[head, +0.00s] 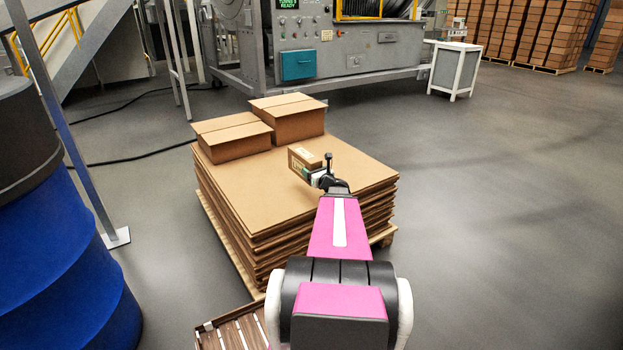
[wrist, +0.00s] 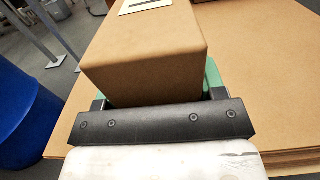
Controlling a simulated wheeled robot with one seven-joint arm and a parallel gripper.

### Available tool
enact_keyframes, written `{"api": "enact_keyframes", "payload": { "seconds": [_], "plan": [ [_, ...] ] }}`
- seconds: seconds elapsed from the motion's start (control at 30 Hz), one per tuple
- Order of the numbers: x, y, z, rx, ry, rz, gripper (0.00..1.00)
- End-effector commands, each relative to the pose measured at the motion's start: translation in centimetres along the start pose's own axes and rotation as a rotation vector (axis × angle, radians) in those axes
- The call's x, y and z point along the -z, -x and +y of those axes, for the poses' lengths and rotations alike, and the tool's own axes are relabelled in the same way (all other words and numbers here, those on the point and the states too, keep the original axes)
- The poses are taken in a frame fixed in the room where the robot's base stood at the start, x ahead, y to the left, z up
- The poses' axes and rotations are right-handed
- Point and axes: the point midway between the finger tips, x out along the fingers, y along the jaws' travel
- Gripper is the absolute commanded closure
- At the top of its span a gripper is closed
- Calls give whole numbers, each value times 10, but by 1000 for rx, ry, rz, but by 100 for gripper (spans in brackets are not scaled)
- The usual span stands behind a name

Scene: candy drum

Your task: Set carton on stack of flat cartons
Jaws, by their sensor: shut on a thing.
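A small brown carton (head: 304,157) with a pale label is held in my gripper (head: 322,176), over the stack of flat cartons (head: 290,198). The wrist view shows the carton (wrist: 145,60) large between the jaws, its near face toward me. The gripper (wrist: 155,105) is shut on it, with green pads showing beside it. The flat cartons (wrist: 265,85) spread out under and to the right of it. I cannot tell whether the carton touches the top sheet.
Two larger boxes, a lower one (head: 231,137) and a taller one (head: 288,118), stand at the stack's far end. A blue drum (head: 60,250) stands at the left. A slatted brown thing (head: 235,330) lies at the near side.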

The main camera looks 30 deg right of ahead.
Motion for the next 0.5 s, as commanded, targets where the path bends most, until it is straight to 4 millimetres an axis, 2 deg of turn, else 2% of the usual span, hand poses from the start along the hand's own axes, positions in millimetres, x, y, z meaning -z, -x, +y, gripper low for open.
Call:
{"api": "enact_keyframes", "payload": {
  "seconds": [0.27,0.5],
  "plan": [
    [19,-13,-32,7,-1,1,72],
    [48,-30,-75,6,-1,1,72]
  ]
}}
